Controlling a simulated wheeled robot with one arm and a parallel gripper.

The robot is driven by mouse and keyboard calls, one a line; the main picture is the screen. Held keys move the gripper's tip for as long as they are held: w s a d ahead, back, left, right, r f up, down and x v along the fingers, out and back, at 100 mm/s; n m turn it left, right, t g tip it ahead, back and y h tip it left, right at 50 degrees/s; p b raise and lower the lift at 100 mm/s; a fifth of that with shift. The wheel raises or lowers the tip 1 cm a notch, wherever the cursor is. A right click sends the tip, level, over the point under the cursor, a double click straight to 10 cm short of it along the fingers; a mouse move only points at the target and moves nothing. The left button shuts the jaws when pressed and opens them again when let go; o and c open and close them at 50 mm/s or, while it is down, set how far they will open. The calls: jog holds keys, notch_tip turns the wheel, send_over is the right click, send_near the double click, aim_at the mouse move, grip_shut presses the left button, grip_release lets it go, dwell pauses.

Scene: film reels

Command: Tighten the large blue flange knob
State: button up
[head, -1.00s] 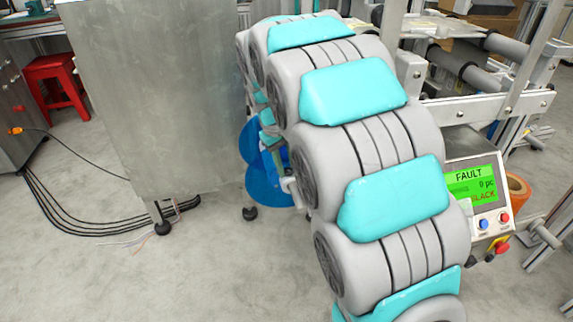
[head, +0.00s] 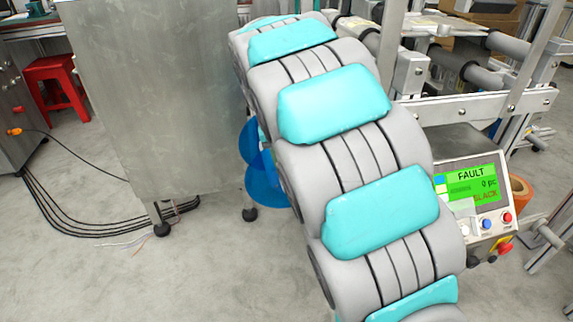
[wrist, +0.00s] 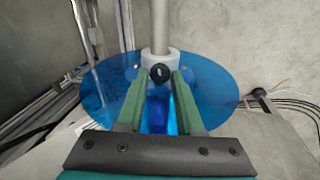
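The large blue flange (wrist: 215,88) is a translucent disc in the wrist view, with a white hub (wrist: 168,60) around a pale upright shaft. A small black knob (wrist: 160,73) sticks out of the hub toward me. My gripper (wrist: 159,80) is open, its green fingers one on each side of the knob, with gaps showing. I cannot tell how far the fingertips reach along the knob. In the head view, blue discs (head: 266,187) show partly behind my arm, which hides my gripper and the knob.
A metal cabinet (head: 150,100) stands left of the discs. A machine panel (head: 468,190) reading FAULT is at the right, near my arm. Cables (head: 60,215) lie on the floor at left, near a red stool (head: 57,90). Open floor lies at the front left.

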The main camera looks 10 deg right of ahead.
jog(key=shift+o, duration=0.4)
jog(key=v, duration=0.7)
jog(key=shift+r, duration=0.4)
jog(key=shift+s, duration=0.1)
jog(key=s+d+f+g+y+p, duration=0.1)
jog(key=s+f, duration=0.2)
jog(key=s, duration=1.5)
jog(key=s+f+g+y+p, duration=0.1)
jog(key=s+f, duration=0.3)
jog(key=s, duration=1.4)
jog(key=shift+d+n+g+p, duration=0.3)
jog(key=shift+d+n+p, duration=0.1)
jog(key=shift+p, duration=0.25)
